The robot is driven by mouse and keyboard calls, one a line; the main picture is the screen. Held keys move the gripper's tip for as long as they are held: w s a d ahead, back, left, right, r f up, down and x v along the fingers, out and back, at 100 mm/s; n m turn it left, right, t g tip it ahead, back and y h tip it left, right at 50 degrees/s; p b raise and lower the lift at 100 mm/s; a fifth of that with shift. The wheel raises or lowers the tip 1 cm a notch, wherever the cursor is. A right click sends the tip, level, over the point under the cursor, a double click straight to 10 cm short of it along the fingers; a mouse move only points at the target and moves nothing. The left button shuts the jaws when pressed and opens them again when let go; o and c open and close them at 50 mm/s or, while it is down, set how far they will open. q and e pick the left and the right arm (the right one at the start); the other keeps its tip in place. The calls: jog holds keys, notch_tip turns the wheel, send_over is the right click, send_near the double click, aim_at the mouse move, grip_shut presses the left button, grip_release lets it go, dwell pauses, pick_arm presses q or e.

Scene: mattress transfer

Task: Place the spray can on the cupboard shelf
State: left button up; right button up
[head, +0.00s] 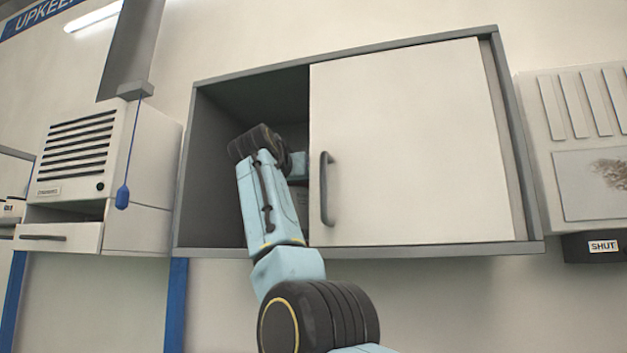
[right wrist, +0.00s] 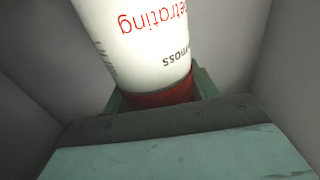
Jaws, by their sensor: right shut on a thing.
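The spray can (right wrist: 140,40) is white with red and dark lettering and a red band at its near end. It fills the top of the right wrist view, and its print reads upside down. My right gripper (right wrist: 160,93) is shut around the red band. In the head view my right arm reaches up into the open left part of the wall cupboard (head: 400,250). The gripper and can are mostly hidden there behind my arm and the door edge. The can's far end is out of view. My left gripper is not in view.
A white sliding door (head: 410,140) with a dark handle (head: 326,190) covers the cupboard's right side, close beside my arm. Grey walls flank the can in the wrist view. A vented white box (head: 80,150) hangs left, and a panel (head: 590,140) hangs right.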

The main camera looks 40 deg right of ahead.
jog(key=shift+a+r, duration=0.1)
jog(key=shift+a, duration=0.05)
jog(key=shift+s, duration=0.1)
jog(key=o, duration=1.5)
jog(key=shift+f, duration=0.2)
jog(key=shift+o, duration=0.2)
jog(key=shift+r, duration=0.15)
jog(key=shift+s+a, duration=0.1)
jog(key=b+v, duration=0.4)
jog(key=v, duration=0.7)
jog(key=shift+a, duration=0.35)
jog(key=shift+s, duration=0.1)
